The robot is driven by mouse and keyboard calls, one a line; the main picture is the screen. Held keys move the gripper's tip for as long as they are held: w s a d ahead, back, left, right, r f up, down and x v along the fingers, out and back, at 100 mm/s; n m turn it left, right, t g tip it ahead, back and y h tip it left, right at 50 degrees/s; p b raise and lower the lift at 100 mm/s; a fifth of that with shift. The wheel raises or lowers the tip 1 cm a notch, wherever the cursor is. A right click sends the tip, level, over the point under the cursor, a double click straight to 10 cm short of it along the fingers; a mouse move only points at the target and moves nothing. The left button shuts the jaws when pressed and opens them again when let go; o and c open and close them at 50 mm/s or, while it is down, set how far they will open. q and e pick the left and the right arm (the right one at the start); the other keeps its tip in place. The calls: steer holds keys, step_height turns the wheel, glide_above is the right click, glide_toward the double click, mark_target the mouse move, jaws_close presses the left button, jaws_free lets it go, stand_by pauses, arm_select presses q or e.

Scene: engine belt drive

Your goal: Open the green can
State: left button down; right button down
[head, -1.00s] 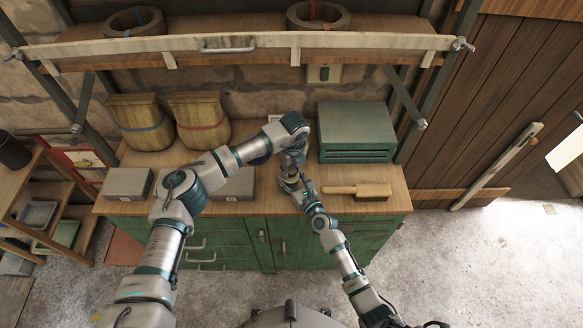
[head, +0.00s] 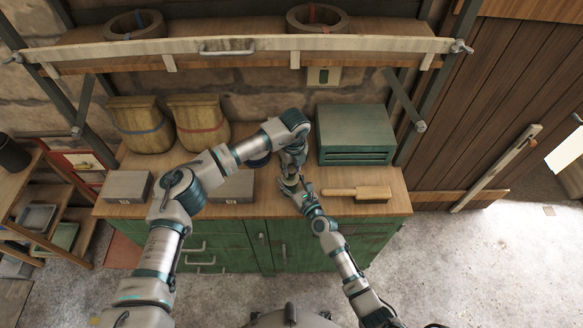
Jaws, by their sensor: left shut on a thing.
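My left gripper (head: 291,173) points down over the middle of the workbench. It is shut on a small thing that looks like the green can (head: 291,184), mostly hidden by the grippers. My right gripper (head: 299,193) comes up from the front and is right beside the can and the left gripper's tips. Its fingers are too small in the picture to tell whether they are open or shut, or whether they touch the can. The can's lid cannot be made out.
A wooden brush-like tool (head: 357,193) lies just right of the grippers. A green box (head: 355,135) stands behind it. Grey blocks (head: 127,186) and two wooden buckets (head: 198,122) are at the left. A shelf (head: 250,50) hangs above the wooden workbench (head: 240,210).

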mark_target(291, 169)
steer(key=shift+f, duration=0.1)
arm_select(q)
steer(key=shift+s+r, duration=0.15)
steer(key=shift+r, duration=1.85)
steer(key=shift+d, duration=0.1)
arm_select(e)
steer(key=shift+c, duration=1.3)
jaws_free()
steer(key=shift+s+d, duration=0.1)
